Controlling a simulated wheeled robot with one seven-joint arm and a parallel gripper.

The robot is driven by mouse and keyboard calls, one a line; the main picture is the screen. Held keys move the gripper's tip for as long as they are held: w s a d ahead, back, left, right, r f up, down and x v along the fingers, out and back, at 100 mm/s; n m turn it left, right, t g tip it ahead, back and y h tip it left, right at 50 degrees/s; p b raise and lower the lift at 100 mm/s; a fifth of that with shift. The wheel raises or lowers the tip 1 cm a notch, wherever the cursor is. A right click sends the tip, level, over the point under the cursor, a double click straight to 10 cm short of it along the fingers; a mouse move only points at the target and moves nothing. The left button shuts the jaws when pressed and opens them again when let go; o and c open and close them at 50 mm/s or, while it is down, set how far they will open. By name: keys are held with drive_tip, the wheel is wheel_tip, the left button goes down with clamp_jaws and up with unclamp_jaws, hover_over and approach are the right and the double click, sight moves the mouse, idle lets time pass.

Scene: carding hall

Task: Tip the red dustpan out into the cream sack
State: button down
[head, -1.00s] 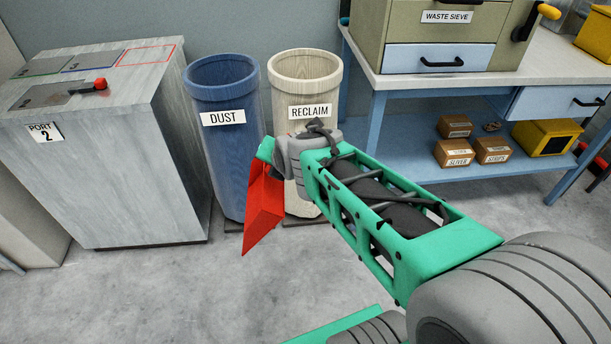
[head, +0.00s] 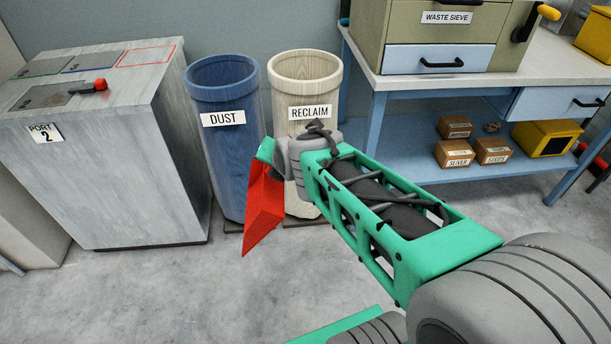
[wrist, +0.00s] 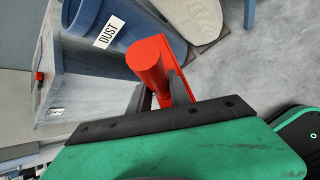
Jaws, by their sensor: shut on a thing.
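The red dustpan (head: 264,211) hangs from my gripper (wrist: 165,98), tilted steeply, in front of the two sacks. In the wrist view its red handle (wrist: 148,62) shows at the jaws, which are shut on it. Its pan hides part of the blue sack's lower right side. The cream sack (head: 305,67), labelled RECLAIM, stands upright and open behind my gripper, which covers part of its front. The dustpan is below the cream sack's rim and outside it. I cannot see whether the pan holds anything.
A blue sack (head: 222,75) labelled DUST stands just left of the cream one. A grey cabinet (head: 130,165) marked PORT 2 is at the left. A blue bench (head: 420,180) with a waste sieve (head: 440,25) stands at the right. Grey floor (head: 150,300) is clear in front.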

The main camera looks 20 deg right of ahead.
drive_tip(key=shift+d+r+m+t+y+b, duration=0.3)
drive_tip(key=shift+r+y+b, duration=0.15)
drive_tip(key=shift+b, duration=0.25)
drive_tip(key=r+m+t+y+b, duration=0.1)
drive_tip(key=r+m+y+b, duration=0.1)
drive_tip(key=r+y+b, duration=0.1)
drive_tip(key=r+m+t+y+b, duration=0.2)
drive_tip(key=r+y+b, duration=0.1)
drive_tip(key=b, duration=0.1)
drive_tip(key=shift+a+t+b, duration=0.2)
drive_tip(key=shift+t+b, duration=0.1)
drive_tip(key=shift+b, duration=0.1)
drive_tip(key=shift+a+r, duration=0.1)
drive_tip(key=shift+r, duration=0.5)
